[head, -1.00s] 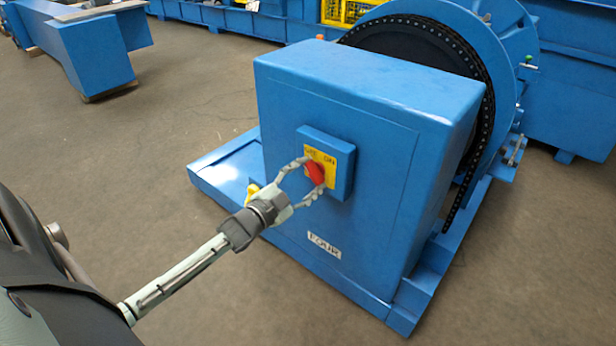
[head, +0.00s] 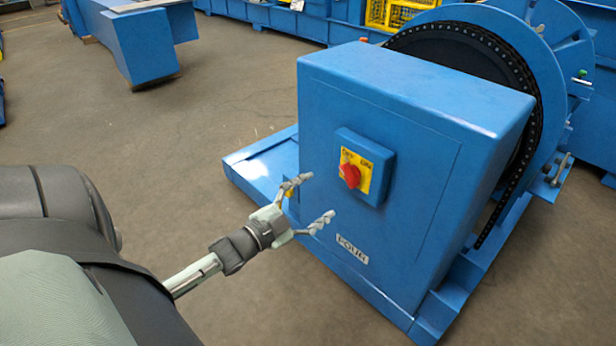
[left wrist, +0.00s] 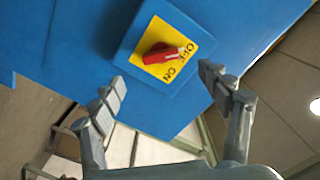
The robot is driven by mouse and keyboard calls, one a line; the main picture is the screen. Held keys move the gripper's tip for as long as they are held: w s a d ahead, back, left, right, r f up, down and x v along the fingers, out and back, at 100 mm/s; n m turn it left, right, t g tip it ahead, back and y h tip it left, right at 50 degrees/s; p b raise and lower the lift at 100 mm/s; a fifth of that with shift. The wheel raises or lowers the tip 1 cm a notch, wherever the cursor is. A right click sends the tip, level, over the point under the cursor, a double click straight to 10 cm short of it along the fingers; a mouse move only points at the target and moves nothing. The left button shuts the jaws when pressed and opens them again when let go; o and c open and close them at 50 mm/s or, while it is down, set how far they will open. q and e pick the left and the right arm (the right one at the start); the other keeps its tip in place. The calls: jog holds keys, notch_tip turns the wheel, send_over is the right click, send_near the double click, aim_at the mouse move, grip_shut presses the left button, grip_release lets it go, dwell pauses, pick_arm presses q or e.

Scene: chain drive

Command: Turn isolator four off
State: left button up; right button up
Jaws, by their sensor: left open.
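The isolator is a blue box (head: 382,185) with a yellow plate and a red rotary knob (head: 350,175), on the front of a large blue cabinet marked FOUR (head: 352,248). In the left wrist view the red knob (left wrist: 160,54) shows plainly, and its handle points toward the OFF lettering (left wrist: 187,53). The ON lettering (left wrist: 169,74) lies clear of the handle. My left gripper (head: 318,198) is open and empty, with its fingers apart from the knob, to its lower left. Both fingers also show in the left wrist view (left wrist: 165,78). My right gripper is not in view.
Behind the cabinet stand a black chain wheel (head: 470,60) and a blue guard disc. A blue base plate (head: 262,165) juts out left of the cabinet. A blue beam (head: 135,45) stands at the back left. Bare floor (head: 220,110) lies between them.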

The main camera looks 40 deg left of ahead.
pick_arm(q)
jog(key=shift+s+a, duration=0.1)
jog(key=shift+s, duration=1.15)
